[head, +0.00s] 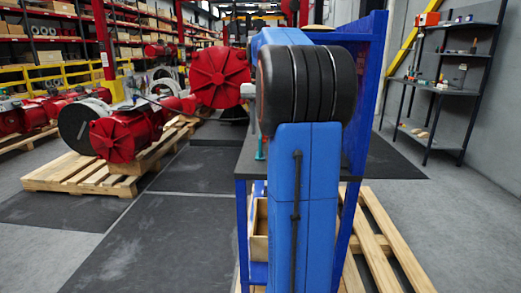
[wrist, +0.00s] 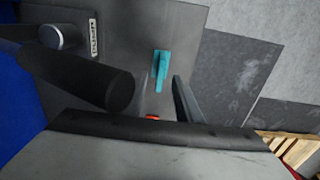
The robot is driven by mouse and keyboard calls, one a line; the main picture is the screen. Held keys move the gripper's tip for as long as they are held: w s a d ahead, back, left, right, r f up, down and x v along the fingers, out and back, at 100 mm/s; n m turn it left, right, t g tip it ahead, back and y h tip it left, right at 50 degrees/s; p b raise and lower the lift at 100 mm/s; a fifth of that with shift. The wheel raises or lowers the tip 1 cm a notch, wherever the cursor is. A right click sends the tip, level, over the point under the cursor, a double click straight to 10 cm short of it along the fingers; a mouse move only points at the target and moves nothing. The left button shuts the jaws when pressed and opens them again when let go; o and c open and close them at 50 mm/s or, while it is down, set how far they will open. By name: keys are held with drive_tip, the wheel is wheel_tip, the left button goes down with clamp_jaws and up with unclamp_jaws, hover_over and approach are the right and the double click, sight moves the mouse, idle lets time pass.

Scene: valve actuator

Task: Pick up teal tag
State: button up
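The teal tag (wrist: 160,68) lies on a grey bench top (wrist: 150,20) in the upper middle of the wrist view. It looks like a narrow strip with a wider end. In the head view a small teal piece (head: 260,149) shows just left of my arm, at the bench; most of the bench top there is hidden by the arm. In the wrist view the dark edge of my wrist fills the bottom, and the tag stands clear beyond it. I see nothing gripped.
A black cylinder (wrist: 98,84) and a silver-capped knob (wrist: 57,37) are left of the tag. A label plate (wrist: 93,37) lies near them.

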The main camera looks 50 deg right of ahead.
drive_tip(key=shift+f, duration=3.1)
drive_tip(key=shift+c, duration=0.7)
clamp_jaws()
